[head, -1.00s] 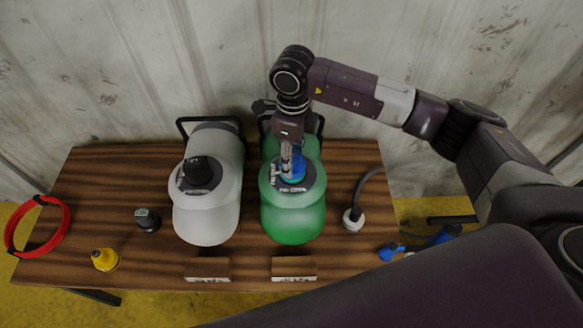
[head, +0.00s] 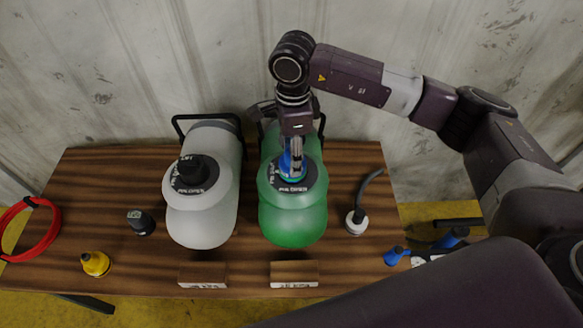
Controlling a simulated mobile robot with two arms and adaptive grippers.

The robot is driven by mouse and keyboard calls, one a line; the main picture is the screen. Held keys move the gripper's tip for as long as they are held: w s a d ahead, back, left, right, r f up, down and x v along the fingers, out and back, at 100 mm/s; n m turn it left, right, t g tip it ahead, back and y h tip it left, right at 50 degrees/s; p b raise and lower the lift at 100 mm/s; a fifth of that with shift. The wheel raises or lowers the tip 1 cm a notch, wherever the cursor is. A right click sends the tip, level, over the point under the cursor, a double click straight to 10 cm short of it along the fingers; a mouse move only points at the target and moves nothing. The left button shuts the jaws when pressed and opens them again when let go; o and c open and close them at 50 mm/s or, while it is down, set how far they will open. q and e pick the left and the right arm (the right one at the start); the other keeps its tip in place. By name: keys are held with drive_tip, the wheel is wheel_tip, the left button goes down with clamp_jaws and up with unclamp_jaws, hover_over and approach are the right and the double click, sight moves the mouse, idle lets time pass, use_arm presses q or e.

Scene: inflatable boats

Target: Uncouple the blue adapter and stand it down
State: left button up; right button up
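The blue adapter (head: 287,167) is at the dark valve plate on top of the green inflatable boat (head: 292,220) in the head view. My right gripper (head: 293,160) points down at it from above. Its fingers overlap the adapter and hide part of it. I cannot tell whether they are closed on it, or whether the adapter is still seated in the valve. My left gripper is not in view.
A grey-white boat (head: 203,218) with a black valve fitting stands left of the green one. A yellow adapter (head: 95,263), a dark adapter (head: 140,221) and a white-based hose fitting (head: 355,221) stand on the wooden table (head: 65,190). Two wooden label blocks (head: 203,272) (head: 294,272) are in front.

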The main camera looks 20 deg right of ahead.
drive_tip(key=shift+d+f, duration=0.15)
drive_tip(key=shift+f+n+b, duration=0.15)
drive_tip(key=shift+n+b, duration=0.15)
drive_tip(key=shift+f+n+b, duration=0.1)
drive_tip(key=shift+n+b, duration=0.75)
drive_tip(key=shift+n, duration=0.15)
drive_tip(key=shift+s+n+b, duration=0.1)
drive_tip(key=shift+n+b, duration=0.25)
drive_tip(key=shift+n, duration=0.45)
drive_tip(key=shift+r, duration=0.2)
drive_tip(key=shift+r, duration=0.45)
drive_tip(key=shift+r, duration=0.4)
drive_tip(key=shift+p, duration=0.3)
